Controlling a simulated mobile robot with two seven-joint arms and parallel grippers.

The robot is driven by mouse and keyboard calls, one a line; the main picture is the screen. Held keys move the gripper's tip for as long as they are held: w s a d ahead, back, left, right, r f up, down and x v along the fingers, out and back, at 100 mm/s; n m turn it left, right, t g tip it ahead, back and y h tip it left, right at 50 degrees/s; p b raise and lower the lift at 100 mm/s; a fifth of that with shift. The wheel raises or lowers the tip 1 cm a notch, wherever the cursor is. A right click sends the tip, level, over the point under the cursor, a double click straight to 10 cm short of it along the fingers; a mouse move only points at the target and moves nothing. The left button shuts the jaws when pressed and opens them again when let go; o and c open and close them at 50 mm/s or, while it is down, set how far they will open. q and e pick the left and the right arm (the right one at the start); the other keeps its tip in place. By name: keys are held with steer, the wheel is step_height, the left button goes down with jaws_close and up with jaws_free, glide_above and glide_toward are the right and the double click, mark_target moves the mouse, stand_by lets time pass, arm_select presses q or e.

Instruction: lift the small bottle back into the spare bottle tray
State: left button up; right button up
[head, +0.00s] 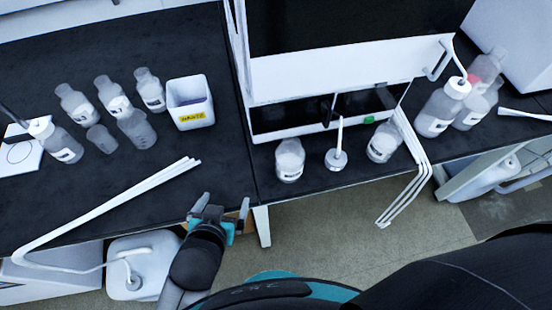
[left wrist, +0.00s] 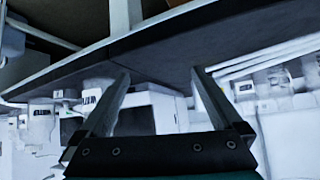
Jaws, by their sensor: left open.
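My left gripper (head: 224,206) is at the front edge of the bench, empty, with its fingers apart. In the left wrist view, its two fingers (left wrist: 160,88) are spread with nothing between them. Several clear bottles stand on the left bench, among them a labelled bottle (head: 76,103), another (head: 150,90) and a small unlabelled vessel (head: 101,138). Two labelled bottles, one on the left (head: 290,160) and one on the right (head: 383,142), stand before the instrument. I cannot tell which is the small bottle. I cannot make out a spare bottle tray. My right gripper is not in view.
A white box (head: 190,102) labelled WASTE stands behind the gripper. Bent white tubes (head: 110,208) lie across the left bench, and more (head: 407,170) hang over the edge at right. A capped bottle with a tube (head: 337,159) stands between the front bottles. A white container (head: 143,262) is below the bench.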

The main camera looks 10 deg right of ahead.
mark_target(285, 172)
arm_select(q)
steer(key=s+d+r+m+t+h, duration=0.1)
steer(key=d+r+h, duration=0.15)
steer(key=d, duration=0.25)
steer(key=s+d+r+m+t+h, duration=0.1)
steer(key=d+r+m+t+h, duration=0.15)
steer(key=d, duration=0.35)
steer(key=shift+n+g, duration=0.45)
steer(key=x, duration=0.3)
steer(key=b+x, duration=0.1)
steer(key=x, duration=0.2)
steer(key=b+x, duration=0.1)
steer(key=x, duration=0.3)
steer(key=shift+a+f, duration=0.2)
steer(key=shift+f, duration=0.25)
steer(key=shift+b+x, duration=0.95)
steer(key=shift+x, duration=1.65)
steer(key=shift+c, duration=0.2)
steer(key=c, duration=1.5)
steer(key=shift+o, duration=0.2)
steer(key=shift+a+r, duration=0.1)
steer(key=shift+r, duration=0.05)
